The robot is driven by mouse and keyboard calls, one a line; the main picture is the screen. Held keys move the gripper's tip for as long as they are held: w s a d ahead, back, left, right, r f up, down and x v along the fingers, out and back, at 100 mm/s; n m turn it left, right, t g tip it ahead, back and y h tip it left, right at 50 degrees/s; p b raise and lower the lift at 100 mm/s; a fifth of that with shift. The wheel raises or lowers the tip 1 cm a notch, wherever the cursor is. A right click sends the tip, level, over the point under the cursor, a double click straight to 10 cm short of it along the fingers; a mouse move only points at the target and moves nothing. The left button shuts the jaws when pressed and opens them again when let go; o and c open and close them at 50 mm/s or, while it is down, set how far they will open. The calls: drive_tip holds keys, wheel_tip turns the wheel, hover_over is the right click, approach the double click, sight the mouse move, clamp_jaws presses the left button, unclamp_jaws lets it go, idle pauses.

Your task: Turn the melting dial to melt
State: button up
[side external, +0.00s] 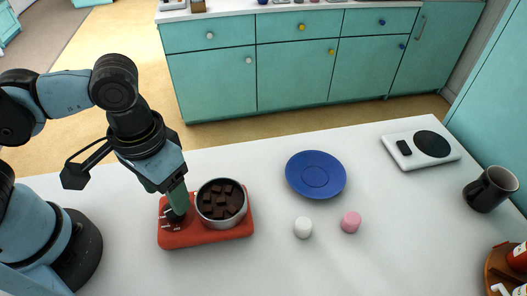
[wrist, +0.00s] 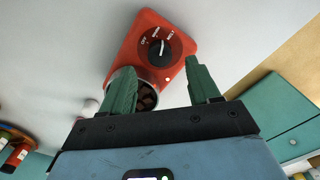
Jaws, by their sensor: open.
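The red melting unit (side external: 205,238) stands on the white counter with a metal pot (side external: 221,222) of chocolate pieces on it. In the wrist view the black dial (wrist: 159,53) sits on its red panel (wrist: 140,28), beside OFF, WARM and MELT labels. The dial's white mark points toward the WARM–MELT side; I cannot tell exactly which label it meets. My gripper (wrist: 156,68) is open, its green fingers spread and nothing between them. In the side view my gripper (side external: 177,198) is above the panel's left part, pointing down and partly hiding the dial. I see no clear contact with the dial.
A blue plate (side external: 315,175), a white marshmallow-like piece (side external: 303,227) and a pink one (side external: 351,222) lie right of the melter. The counter between is clear.

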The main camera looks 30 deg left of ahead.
sight(204, 212)
drive_tip(key=shift+f, duration=2.4)
